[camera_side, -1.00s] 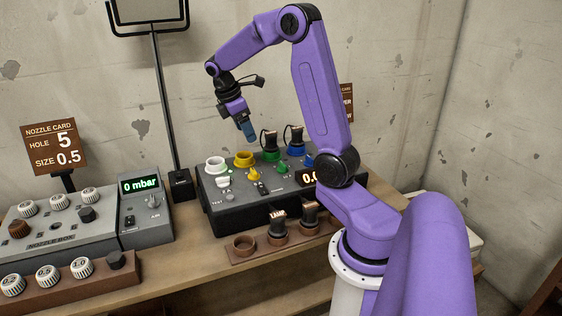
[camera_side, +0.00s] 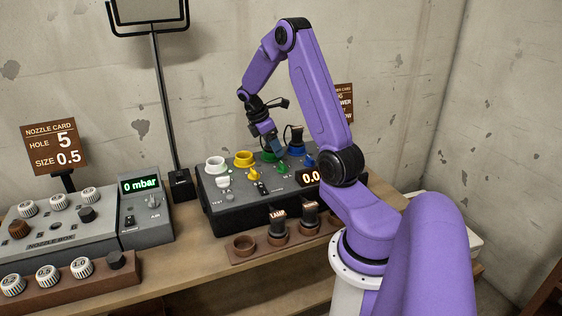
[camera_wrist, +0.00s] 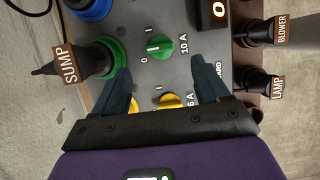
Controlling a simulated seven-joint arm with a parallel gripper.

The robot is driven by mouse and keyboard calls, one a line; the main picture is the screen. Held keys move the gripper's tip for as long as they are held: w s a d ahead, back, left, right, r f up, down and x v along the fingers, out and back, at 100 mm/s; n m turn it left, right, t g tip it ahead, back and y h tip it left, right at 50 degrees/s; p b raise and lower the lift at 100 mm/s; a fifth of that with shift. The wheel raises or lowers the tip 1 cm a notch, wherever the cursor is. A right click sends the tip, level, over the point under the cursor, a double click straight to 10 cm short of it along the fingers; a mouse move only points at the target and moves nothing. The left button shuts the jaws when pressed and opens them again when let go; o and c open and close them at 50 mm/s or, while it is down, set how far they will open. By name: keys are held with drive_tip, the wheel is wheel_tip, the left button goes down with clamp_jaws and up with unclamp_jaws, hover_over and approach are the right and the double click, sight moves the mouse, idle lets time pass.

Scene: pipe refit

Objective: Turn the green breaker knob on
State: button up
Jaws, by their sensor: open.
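The green breaker knob (camera_wrist: 161,47) shows in the wrist view on the grey panel, between the marks 0 and 10 A. Its pale line points toward the 0 side. In the side view my gripper (camera_side: 279,150) is low over the box, close above the knob. Whether the fingers touch anything cannot be told.
The SUMP plug (camera_wrist: 70,65) stands in the green socket beside my left finger. A yellow knob (camera_wrist: 171,101) lies partly behind my gripper. The blue socket plug (camera_side: 294,138) is nearby. LAMP (camera_side: 278,221) and BLOWER (camera_side: 310,212) plugs stand in the brown rack in front.

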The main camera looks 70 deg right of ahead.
sight(283, 164)
drive_tip(key=x, duration=0.7)
drive_tip(key=shift+s+d+f, duration=0.1)
drive_tip(key=shift+f, duration=0.2)
drive_tip(key=c, duration=1.1)
